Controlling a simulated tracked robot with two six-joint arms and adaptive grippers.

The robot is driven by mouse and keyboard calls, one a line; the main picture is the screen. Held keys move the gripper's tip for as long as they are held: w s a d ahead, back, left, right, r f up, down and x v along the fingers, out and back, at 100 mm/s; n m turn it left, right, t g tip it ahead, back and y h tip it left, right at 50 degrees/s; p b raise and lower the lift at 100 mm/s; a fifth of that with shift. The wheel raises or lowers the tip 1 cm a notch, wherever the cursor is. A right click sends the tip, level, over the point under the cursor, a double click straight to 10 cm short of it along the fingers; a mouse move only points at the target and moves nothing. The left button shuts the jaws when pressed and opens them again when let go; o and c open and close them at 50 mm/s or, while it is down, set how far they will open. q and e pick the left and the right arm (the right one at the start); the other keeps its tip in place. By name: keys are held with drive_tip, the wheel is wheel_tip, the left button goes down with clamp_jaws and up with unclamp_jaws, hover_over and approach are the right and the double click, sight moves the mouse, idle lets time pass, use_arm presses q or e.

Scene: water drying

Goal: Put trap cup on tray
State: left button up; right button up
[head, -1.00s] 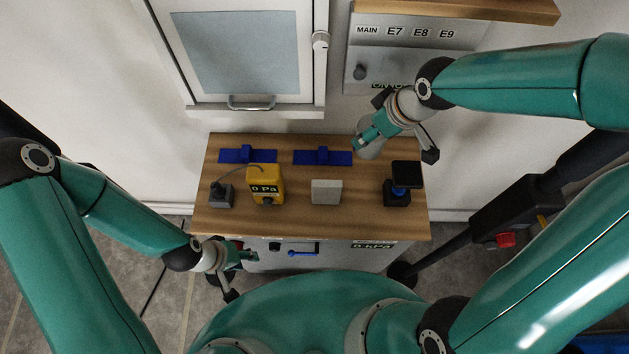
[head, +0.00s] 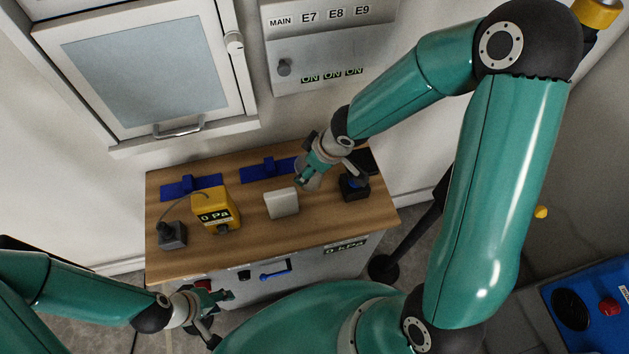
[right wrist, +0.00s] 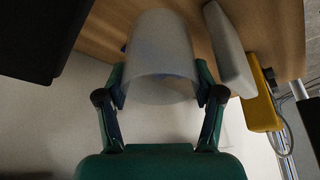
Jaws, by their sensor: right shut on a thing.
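The trap cup looks like a translucent whitish cup (right wrist: 160,55). My right gripper (right wrist: 163,92) is shut on it, one finger on each side, its open rim toward the wrist. In the head view the cup (head: 308,180) is partly hidden by my right gripper (head: 306,176), over the back right of the wooden table. I cannot tell whether it touches the table. Which thing is the tray is unclear; two flat blue pieces (head: 178,190) (head: 255,173) lie along the table's back. My left gripper (head: 220,297) is at the table's front edge, its opening unclear.
A pale block (head: 282,203) stands just left of the cup. A yellow pressure gauge (head: 215,209) reads 0 Pa, with a grey device (head: 172,236) beside it. A black-and-blue device (head: 354,188) stands close right of my right gripper. The table's front middle (head: 270,235) is bare.

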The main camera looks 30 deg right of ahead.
drive_tip(key=shift+f+b, duration=1.95)
drive_tip(key=shift+f, duration=0.65)
drive_tip(key=shift+r, duration=0.1)
drive_tip(key=o, duration=0.6)
drive_tip(key=shift+o, duration=0.9)
